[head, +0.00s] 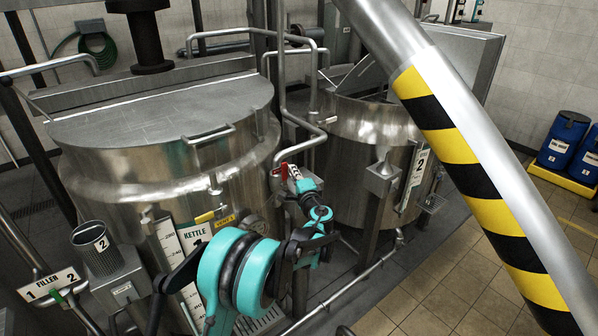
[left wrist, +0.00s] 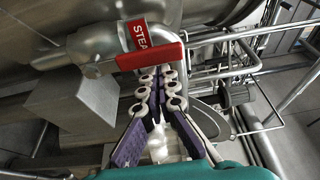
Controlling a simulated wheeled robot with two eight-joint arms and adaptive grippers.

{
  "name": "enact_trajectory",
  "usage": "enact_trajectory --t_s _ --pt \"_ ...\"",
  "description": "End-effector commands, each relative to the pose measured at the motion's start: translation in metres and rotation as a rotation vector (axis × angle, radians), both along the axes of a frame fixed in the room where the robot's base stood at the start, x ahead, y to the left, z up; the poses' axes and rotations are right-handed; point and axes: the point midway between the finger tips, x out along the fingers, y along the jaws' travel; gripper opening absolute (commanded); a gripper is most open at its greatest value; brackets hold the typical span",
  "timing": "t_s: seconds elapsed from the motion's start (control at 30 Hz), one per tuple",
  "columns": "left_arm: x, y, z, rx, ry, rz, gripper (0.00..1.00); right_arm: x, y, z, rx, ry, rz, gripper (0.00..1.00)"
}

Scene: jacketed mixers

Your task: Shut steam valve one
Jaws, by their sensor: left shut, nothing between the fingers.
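The steam valve has a red lever (left wrist: 150,57) under a red and white tag (left wrist: 138,34) whose visible letters read "STEA". In the left wrist view the lever lies roughly along the metal pipe. In the head view its red part (head: 284,170) shows small at the right side of the big kettle (head: 165,120), whose label begins "KETTLE". My left gripper (left wrist: 160,74) is shut and empty, its fingertips just below the lever; I cannot tell if they touch it. In the head view the gripper (head: 294,178) is right by the valve. My right gripper is not in view.
A second vessel (head: 365,130) marked 2 stands right of the valve. Bent pipes (head: 283,90) rise close to it. A yellow and black striped post (head: 455,150) crosses the right side. Blue drums (head: 565,135) stand far right. Tiled floor (head: 440,295) is open at lower right.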

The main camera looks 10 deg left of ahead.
Motion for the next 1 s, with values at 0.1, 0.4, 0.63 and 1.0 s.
enact_trajectory --t_s 0.1,0.4,0.63,1.0 --pt "-0.001 0.001 0.0 0.0 0.0 0.0 0.0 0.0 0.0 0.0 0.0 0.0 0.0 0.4" --pt "-0.001 0.001 0.0 -0.003 -0.004 0.0 0.0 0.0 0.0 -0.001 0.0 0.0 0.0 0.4" --pt "-0.004 0.003 0.0 -0.031 -0.04 0.0 0.0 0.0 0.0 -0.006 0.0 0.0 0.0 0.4" --pt "-0.008 0.007 0.0 -0.071 -0.092 0.002 0.0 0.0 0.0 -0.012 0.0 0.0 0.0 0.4"
